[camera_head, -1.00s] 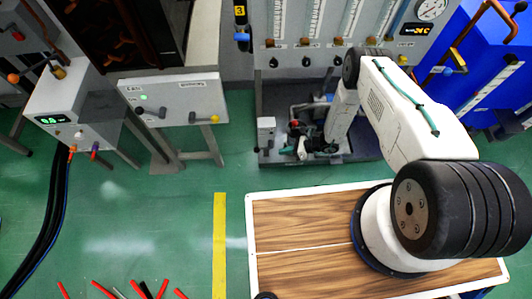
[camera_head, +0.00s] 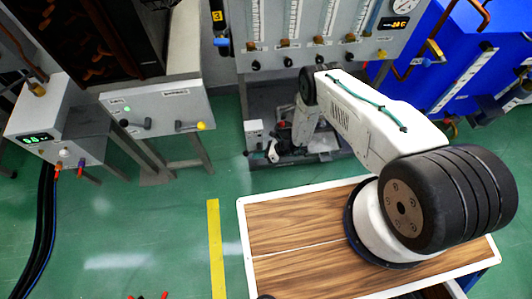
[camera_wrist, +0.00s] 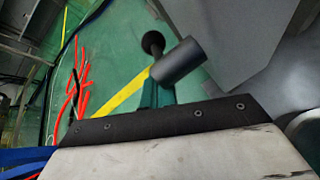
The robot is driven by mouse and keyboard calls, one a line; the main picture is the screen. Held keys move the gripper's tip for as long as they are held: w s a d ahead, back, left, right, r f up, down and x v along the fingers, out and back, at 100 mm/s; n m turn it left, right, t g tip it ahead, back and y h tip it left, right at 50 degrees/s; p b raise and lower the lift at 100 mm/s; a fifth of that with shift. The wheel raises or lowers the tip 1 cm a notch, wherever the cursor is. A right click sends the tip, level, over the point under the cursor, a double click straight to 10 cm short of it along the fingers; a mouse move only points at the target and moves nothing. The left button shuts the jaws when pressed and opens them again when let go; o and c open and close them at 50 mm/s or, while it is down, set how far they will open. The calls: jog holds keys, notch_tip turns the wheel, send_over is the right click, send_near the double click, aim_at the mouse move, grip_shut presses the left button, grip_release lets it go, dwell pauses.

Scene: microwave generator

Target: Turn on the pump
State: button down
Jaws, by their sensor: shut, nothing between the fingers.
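The pump assembly (camera_head: 322,146) sits low on the floor under the flowmeter panel, partly hidden behind my arm. A small pale box (camera_head: 254,132) stands at its left end; I cannot make out a switch on it. My gripper (camera_head: 272,153) is low beside this box, small and hard to make out in the head view. In the wrist view my gripper (camera_wrist: 156,92) shows teal fingers, shut and empty. A grey cylinder (camera_wrist: 182,61) and a dark round knob (camera_wrist: 153,43) are close to the fingertips; I cannot tell whether they touch.
A grey panel (camera_head: 155,110) with a black and a yellow-tipped lever stands left. A controller box (camera_head: 58,120) with green digits is farther left. The flowmeter panel (camera_head: 290,50) is above the pump, a blue tank (camera_head: 440,75) right. Green floor (camera_head: 110,230) is open at left.

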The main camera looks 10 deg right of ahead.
jog(key=shift+w+a+f, duration=0.1)
jog(key=shift+a+f, duration=0.25)
jog(key=shift+a, duration=0.3)
jog(key=shift+a+r+y, duration=0.35)
jog(key=shift+y, duration=0.45)
